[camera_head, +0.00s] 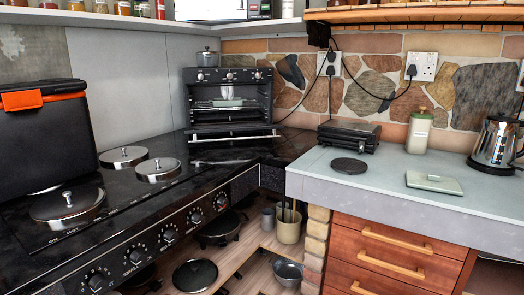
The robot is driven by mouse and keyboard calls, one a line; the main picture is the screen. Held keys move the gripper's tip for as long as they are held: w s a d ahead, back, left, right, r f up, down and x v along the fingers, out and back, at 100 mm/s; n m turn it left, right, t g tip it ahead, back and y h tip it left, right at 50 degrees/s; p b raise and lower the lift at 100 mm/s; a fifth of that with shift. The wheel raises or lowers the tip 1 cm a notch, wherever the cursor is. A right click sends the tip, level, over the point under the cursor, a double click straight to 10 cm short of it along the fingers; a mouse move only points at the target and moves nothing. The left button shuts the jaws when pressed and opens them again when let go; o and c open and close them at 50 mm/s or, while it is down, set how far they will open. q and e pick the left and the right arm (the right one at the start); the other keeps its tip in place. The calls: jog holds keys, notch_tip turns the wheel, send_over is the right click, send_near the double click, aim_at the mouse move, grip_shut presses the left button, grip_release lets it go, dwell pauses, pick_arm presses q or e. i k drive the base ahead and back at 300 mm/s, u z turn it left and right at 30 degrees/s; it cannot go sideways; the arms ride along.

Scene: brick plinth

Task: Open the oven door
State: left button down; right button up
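A small black oven (230,105) stands on the dark counter in the back corner, with a row of knobs along its top front. Its inside shows, with a rack and a pale item within. Its door (236,130) appears folded down at the front, with the pale handle bar (235,139) low, near the counter top. The exact door angle is hard to tell at this size. Neither of my grippers shows in the view.
A small lidded pot (207,57) stands on the oven. Round metal lids (124,157) lie on the black hob at left, beside a large black box (42,130). A black toaster-like appliance (349,135) and a kettle (494,142) stand on the right counter.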

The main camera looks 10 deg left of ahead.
aim_at(273, 127)
jog(key=z, duration=0.4)
jog(key=i, duration=1.05)
jog(key=u, duration=0.1)
